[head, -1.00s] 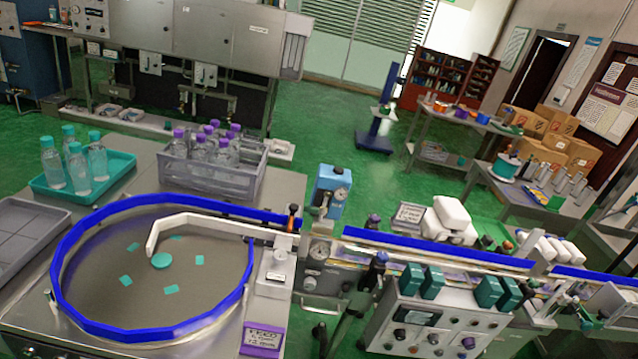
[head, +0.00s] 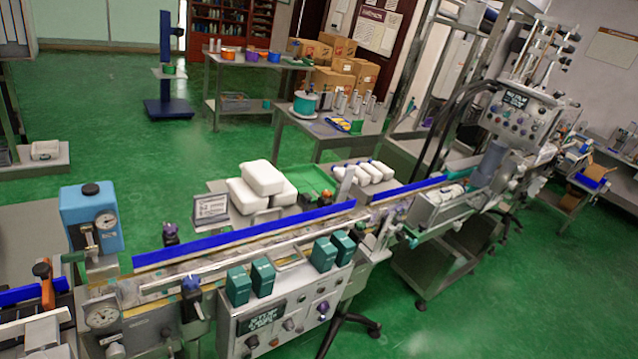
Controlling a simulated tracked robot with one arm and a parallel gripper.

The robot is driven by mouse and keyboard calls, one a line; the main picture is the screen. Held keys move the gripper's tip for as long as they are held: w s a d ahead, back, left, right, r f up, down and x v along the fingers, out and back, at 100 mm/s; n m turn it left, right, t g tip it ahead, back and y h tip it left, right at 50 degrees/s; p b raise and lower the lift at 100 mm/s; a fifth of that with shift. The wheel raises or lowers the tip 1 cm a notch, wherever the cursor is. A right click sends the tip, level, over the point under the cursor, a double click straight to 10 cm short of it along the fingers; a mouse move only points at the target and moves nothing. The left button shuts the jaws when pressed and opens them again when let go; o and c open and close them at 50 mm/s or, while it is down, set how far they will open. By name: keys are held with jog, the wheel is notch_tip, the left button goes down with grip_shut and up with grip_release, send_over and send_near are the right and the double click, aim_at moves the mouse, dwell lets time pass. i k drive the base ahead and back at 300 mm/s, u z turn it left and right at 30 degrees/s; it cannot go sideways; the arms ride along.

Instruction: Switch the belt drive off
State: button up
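The conveyor (head: 225,263) runs across the head view from lower left to upper right, with a blue guide rail (head: 250,234) along it. A grey control box (head: 301,309) is fixed to its near side. Its face has a dark label plate (head: 265,317), several knobs, and a purple-tipped control (head: 323,306). I cannot read which control is the belt drive's or how it is set. A second panel with several controls (head: 512,108) stands on the machine at upper right. My gripper is not in view.
Several teal boxes (head: 239,286) stand along the control box's top. A blue gauge unit (head: 90,218) rises at left. White containers (head: 262,178) sit behind the conveyor. A black-footed stand leg (head: 350,318) is below. Green floor (head: 460,325) is clear at lower right.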

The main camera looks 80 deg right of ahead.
aim_at(324, 307)
jog(key=z, duration=1.9)
jog(key=k, duration=0.9)
jog(key=i, duration=0.95)
jog(key=z, duration=0.3)
